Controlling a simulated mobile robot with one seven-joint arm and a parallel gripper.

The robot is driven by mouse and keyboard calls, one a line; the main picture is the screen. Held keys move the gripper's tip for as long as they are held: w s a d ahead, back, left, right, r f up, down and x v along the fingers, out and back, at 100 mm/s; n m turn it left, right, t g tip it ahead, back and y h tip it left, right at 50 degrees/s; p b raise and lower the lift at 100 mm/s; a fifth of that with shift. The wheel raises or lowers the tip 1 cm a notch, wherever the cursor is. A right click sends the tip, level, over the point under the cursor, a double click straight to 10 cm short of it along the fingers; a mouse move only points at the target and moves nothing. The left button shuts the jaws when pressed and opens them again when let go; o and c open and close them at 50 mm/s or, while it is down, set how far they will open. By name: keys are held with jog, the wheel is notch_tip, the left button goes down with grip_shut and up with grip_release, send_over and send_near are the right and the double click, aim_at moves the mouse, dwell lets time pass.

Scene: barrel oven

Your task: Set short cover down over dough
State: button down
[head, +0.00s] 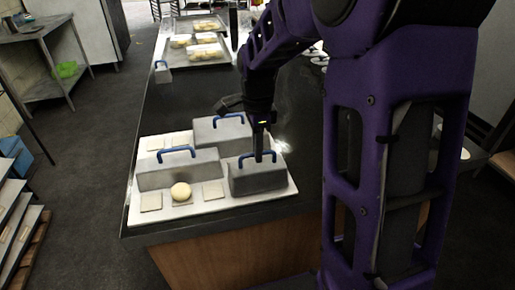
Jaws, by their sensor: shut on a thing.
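My gripper (259,152) points down and is shut on the blue handle of a short grey metal cover (257,180). This cover is at the right front of the white board (240,203); I cannot tell whether it rests on the board or is just above it. Anything under it is hidden. A pale round dough ball (181,192) sits uncovered on a square pad at the front of the board, left of the held cover and apart from it.
A long cover (178,172) stands behind the dough, and another cover (222,133) stands at the back of the board. Bare square pads (213,190) lie near the front. A small cover (162,76) and food trays (205,51) are farther along the dark counter (190,105).

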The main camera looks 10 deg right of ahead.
jog(key=shift+f+b, duration=0.35)
jog(key=shift+f, duration=0.15)
dwell(0.4)
jog(key=c, duration=0.8)
grip_release()
